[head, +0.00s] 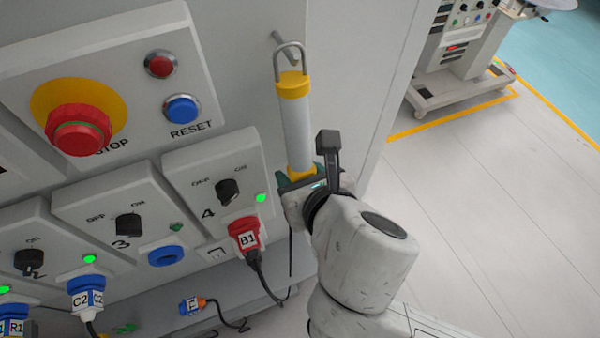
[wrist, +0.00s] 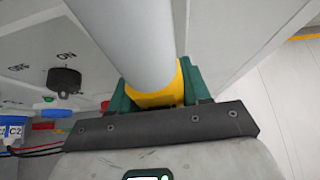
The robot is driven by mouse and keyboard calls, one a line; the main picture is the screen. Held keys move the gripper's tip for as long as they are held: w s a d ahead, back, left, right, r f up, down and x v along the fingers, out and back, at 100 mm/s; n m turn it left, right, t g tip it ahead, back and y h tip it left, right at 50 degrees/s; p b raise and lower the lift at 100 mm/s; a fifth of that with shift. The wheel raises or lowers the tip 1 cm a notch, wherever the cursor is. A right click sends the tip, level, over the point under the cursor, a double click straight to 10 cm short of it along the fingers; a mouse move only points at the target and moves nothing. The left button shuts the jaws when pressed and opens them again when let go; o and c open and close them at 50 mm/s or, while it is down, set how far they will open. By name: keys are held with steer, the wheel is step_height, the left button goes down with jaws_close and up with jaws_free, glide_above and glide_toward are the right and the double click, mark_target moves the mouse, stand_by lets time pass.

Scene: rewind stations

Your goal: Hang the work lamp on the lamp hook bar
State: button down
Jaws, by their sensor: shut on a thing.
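The work lamp (head: 296,125) is a white tube with yellow end caps and a metal loop at its top. It stands nearly upright in my gripper (head: 299,178), which is shut on its lower yellow end. In the wrist view the lamp (wrist: 125,40) rises between the green jaws of my gripper (wrist: 160,88). The lamp hook bar (head: 283,46) is a short grey peg on the cabinet face. The lamp's loop is at the bar in the picture; I cannot tell whether the bar passes through it or touches it.
The cabinet has a red stop button (head: 78,130), a blue reset button (head: 182,109) and several switch panels to the left. A red plug B1 (head: 244,236) sits below panel 4, its cable hanging near my arm. Open floor (head: 480,210) lies to the right.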

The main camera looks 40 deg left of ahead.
steer(key=shift+c, duration=2.2)
jaws_free()
steer(key=shift+d, duration=0.1)
steer(key=v, duration=1)
steer(key=shift+d+r+p, duration=0.2)
steer(key=shift+d+p, duration=0.05)
steer(key=shift+p, duration=0.15)
steer(key=shift+s, duration=0.15)
